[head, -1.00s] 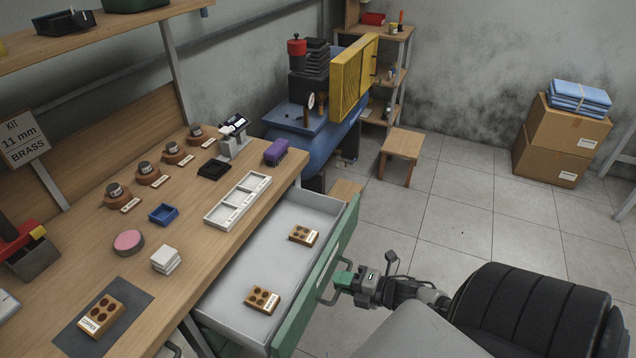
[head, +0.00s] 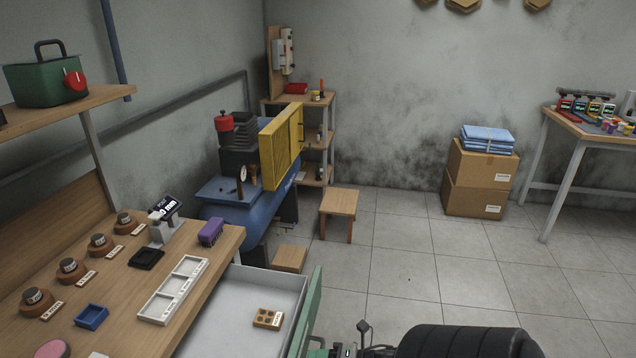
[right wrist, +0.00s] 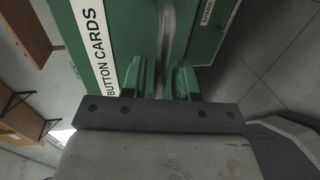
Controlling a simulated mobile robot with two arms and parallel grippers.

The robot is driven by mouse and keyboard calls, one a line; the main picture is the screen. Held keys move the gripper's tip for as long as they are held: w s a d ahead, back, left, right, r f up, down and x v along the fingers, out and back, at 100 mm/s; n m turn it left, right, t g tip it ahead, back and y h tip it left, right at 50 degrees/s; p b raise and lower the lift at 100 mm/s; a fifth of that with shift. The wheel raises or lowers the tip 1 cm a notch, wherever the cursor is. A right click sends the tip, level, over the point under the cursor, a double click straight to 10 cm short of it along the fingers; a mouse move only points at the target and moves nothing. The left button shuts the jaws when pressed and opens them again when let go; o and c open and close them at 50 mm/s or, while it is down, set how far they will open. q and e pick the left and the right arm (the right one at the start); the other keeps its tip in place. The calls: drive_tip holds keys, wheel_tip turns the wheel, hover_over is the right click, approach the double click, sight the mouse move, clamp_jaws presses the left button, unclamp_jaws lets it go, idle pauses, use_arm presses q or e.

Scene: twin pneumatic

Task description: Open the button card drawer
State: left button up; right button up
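The button card drawer (head: 255,287) is pulled out from under the workbench at the bottom of the head view. Its green front (head: 309,308) stands well away from the bench. A tan button card (head: 267,318) lies inside. In the right wrist view the green drawer front (right wrist: 108,22) carries a "BUTTON CARDS" label (right wrist: 96,45). The grey metal handle (right wrist: 166,35) runs between the fingers of my right gripper (right wrist: 163,82), which look closed around it. In the head view only part of my right gripper shows at the bottom edge. My left gripper is out of view.
The workbench (head: 125,290) holds a white tray (head: 174,290), a blue tray (head: 91,317), a purple block (head: 211,232) and several stamps. A compressor (head: 240,205), a stool (head: 339,203) and cardboard boxes (head: 480,178) stand behind. The tiled floor (head: 420,262) to the right is clear.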

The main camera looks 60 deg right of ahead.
drive_tip(key=shift+o, duration=0.5)
drive_tip(key=v, duration=1)
drive_tip(key=shift+s+d, duration=0.15)
drive_tip(key=shift+s, duration=0.2)
